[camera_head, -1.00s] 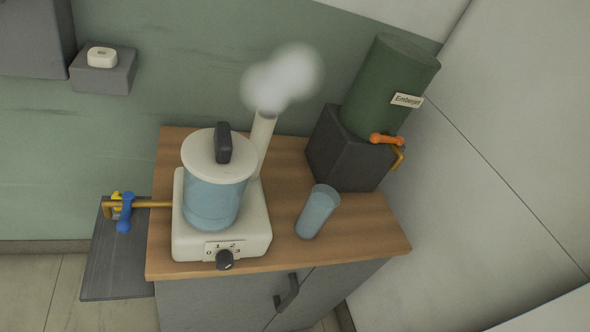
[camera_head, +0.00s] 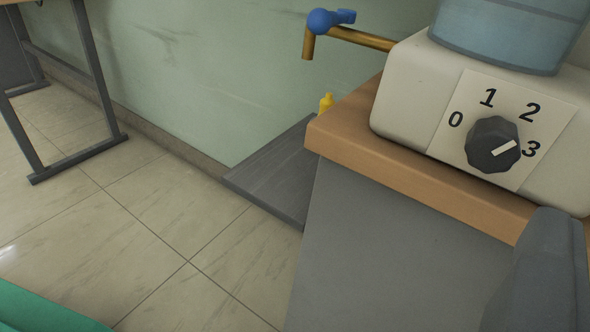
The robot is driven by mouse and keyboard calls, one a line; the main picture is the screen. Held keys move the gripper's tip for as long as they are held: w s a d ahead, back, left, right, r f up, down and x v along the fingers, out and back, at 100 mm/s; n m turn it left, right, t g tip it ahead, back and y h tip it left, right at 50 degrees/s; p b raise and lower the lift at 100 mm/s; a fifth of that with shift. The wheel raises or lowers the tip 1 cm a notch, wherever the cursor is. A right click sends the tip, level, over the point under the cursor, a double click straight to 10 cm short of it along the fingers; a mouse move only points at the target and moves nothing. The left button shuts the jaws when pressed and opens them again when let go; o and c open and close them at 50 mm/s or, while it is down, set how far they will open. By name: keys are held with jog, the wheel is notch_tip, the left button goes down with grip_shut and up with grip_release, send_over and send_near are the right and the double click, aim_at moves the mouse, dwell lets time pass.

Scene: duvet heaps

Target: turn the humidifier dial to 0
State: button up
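The humidifier (camera_head: 405,95) is a cream base with a blue water tank (camera_head: 510,35) on top, cut off by the upper right edge. A white panel on its front carries the numbers 0, 1, 2 and 3. The dark, faceted dial (camera_head: 491,146) sits on this panel. Its white mark points to the right, toward the 3. The 0 is at the dial's upper left.
The humidifier stands on a wooden cabinet top (camera_head: 345,146). A brass tap with a blue handle (camera_head: 330,20) sticks out left. The tiled floor (camera_head: 150,215) is open.

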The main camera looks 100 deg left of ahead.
aim_at(494, 156)
notch_tip(494, 156, down, 4)
jog(key=s+a+f+g+y, duration=0.1)
jog(key=s+g, duration=0.1)
jog(key=s, duration=0.1)
jog(key=x, duration=0.4)
jog(key=b+x, duration=0.1)
jog(key=x, duration=0.4)
jog(key=b+x, duration=0.1)
jog(key=x, duration=0.4)
jog(key=shift+w+d+r, duration=0.1)
jog(key=shift+r, duration=0.25)
jog(key=shift+r, duration=0.1)
jog(key=c, duration=1)
